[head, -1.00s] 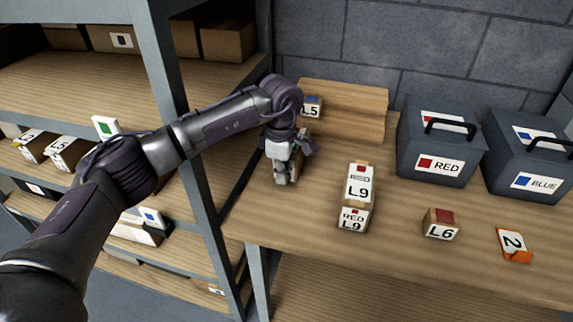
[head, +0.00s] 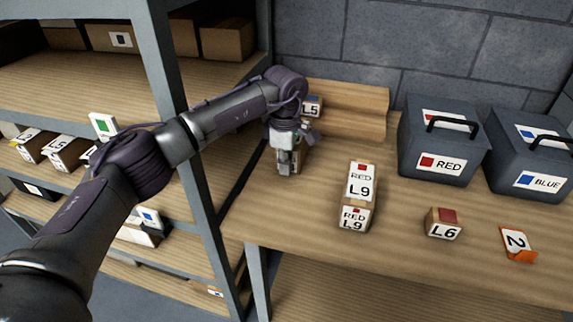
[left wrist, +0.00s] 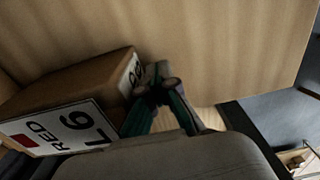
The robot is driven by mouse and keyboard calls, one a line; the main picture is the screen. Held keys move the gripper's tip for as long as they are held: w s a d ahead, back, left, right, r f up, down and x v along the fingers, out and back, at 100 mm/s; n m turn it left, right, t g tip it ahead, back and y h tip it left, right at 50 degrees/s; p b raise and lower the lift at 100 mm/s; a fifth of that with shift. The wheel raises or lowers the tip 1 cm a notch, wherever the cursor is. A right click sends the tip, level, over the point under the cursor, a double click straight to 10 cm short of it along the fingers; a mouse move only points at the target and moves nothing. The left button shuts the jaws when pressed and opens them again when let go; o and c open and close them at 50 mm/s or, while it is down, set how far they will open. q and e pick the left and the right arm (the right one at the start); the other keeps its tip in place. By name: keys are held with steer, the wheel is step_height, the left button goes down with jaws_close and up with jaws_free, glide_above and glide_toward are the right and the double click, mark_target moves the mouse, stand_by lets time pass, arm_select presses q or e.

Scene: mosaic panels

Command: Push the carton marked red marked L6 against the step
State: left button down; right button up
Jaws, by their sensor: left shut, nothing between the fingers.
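A small brown carton (head: 444,224) with a red square on top and L6 on its front stands on the right part of the bench. The wooden step (head: 352,103) lies against the back wall. My left gripper (head: 285,170) is shut and empty, pointing down low over the bench in front of the step. Another brown carton (head: 302,151) stands close behind it and is mostly hidden.
A carton marked L5 (head: 312,106) is by the step's left end. A shelf post (head: 180,130) stands left.

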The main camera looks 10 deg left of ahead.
arm_select(q)
steer(key=shift+w, duration=0.4)
steer(key=shift+w, duration=0.2)
steer(key=shift+w+b, duration=0.45)
steer(key=shift+w, duration=0.2)
steer(key=shift+w, duration=0.2)
steer(key=shift+w+b, duration=0.35)
steer(key=shift+w, duration=0.7)
steer(key=shift+w, duration=0.1)
